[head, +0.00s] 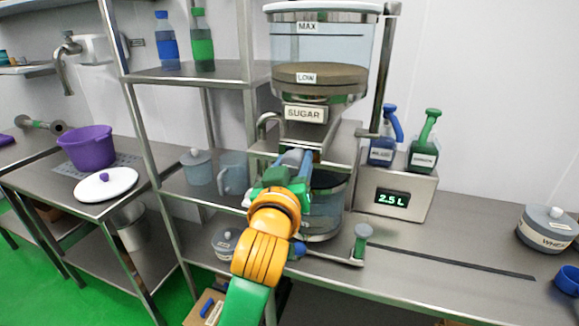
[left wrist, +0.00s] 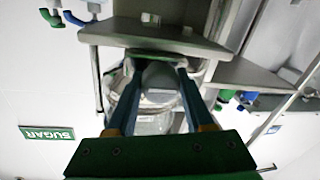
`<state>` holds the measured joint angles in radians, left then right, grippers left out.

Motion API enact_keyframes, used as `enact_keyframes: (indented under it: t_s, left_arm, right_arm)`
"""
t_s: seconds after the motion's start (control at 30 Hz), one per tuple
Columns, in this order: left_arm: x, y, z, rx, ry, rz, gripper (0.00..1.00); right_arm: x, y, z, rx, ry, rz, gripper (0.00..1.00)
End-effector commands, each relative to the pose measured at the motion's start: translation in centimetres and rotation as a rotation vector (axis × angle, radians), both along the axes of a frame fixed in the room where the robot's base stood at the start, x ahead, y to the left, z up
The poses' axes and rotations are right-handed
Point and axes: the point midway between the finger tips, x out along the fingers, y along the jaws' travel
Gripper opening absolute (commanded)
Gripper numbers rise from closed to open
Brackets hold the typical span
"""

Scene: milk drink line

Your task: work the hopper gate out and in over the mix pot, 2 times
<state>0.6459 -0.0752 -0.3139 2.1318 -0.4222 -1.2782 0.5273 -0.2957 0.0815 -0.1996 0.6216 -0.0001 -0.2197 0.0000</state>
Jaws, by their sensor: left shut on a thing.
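The sugar hopper (head: 318,75) stands at top centre, a clear vessel with brown sugar at the LOW mark. The mix pot (head: 328,205), a clear cylinder with a dark rim, stands below it, partly behind my arm. My left gripper (head: 294,162) reaches in under the hopper outlet. In the left wrist view, its two blue fingers (left wrist: 157,72) close on a grey piece, which looks like the hopper gate (left wrist: 158,78). How far out the gate sits is hidden by my gripper. My right gripper is not in view.
A box reading 2.5 L (head: 392,200) with blue and green pump bottles stands right of the pot. A lidded pot (head: 548,228) is far right. Shelving with a jug (head: 233,172) stands left.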

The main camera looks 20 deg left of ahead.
Motion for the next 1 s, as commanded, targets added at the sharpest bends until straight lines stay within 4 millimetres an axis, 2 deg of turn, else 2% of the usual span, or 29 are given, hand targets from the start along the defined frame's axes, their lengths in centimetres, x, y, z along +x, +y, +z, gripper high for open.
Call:
enact_keyframes:
  t_s: [0.3, 0.33, 0.4, 0.73, 1.0]
  left_arm:
    - [0.2, 0.0, 0.0, 0.001, 0.0, 0.001, 0.0]
    - [0.2, 0.0, 0.0, 0.001, 0.0, 0.001, 0.58]
    - [0.2, 0.0, -0.1, 0.001, 0.0, 0.001, 0.77]
    - [-0.1, -0.1, -0.2, 0.0, 0.001, -0.001, 0.79]
    - [-5.4, -0.6, -0.3, -0.003, -0.002, -0.002, 0.79]
  right_arm:
    - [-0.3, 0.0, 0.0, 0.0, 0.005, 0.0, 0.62]
    - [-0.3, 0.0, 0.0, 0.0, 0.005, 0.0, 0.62]
    - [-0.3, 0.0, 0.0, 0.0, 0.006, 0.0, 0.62]
    - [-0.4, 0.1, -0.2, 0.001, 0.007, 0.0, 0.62]
    - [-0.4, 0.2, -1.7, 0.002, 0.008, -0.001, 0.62]
